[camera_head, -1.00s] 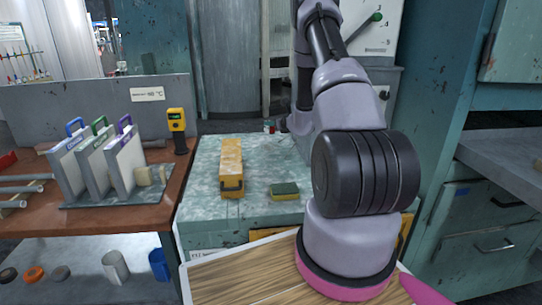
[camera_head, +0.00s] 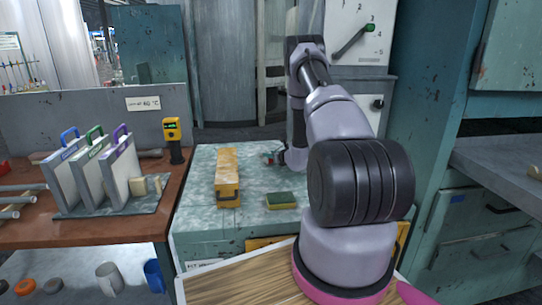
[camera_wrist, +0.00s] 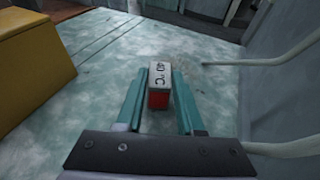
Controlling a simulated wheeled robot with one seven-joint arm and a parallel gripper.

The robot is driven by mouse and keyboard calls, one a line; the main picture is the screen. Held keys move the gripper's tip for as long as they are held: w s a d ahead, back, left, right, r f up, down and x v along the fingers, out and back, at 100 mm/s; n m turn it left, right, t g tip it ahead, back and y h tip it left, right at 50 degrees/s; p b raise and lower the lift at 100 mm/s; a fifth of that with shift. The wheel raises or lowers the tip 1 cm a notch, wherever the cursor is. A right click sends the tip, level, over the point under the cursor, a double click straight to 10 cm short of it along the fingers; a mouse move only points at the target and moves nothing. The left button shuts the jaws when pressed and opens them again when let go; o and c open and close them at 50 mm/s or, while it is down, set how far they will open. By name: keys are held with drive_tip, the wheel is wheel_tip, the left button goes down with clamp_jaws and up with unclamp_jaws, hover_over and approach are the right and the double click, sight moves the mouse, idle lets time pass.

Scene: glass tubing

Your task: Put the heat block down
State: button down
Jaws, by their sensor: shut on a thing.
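The heat block (camera_wrist: 158,85) is a small white block marked 40 °C with a red lower part. My gripper (camera_wrist: 160,92) has its teal fingers on either side of it in the wrist view. The block is over the worn pale-green top of the low cabinet (camera_head: 255,222). I cannot tell whether its underside touches that top. In the head view my gripper (camera_head: 272,158) shows small near the far part of the cabinet top, with the arm partly covering it.
A long yellow box (camera_head: 228,178) lies left of my gripper, and a green-and-yellow sponge (camera_head: 281,201) lies nearer. A lever cabinet (camera_head: 361,40) stands behind. The left bench (camera_head: 100,232) holds upright panels and a yellow meter (camera_head: 172,130). Free surface surrounds the block.

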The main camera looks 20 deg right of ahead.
drive_tip(key=shift+f, duration=0.15)
drive_tip(key=c, duration=0.5)
unclamp_jaws()
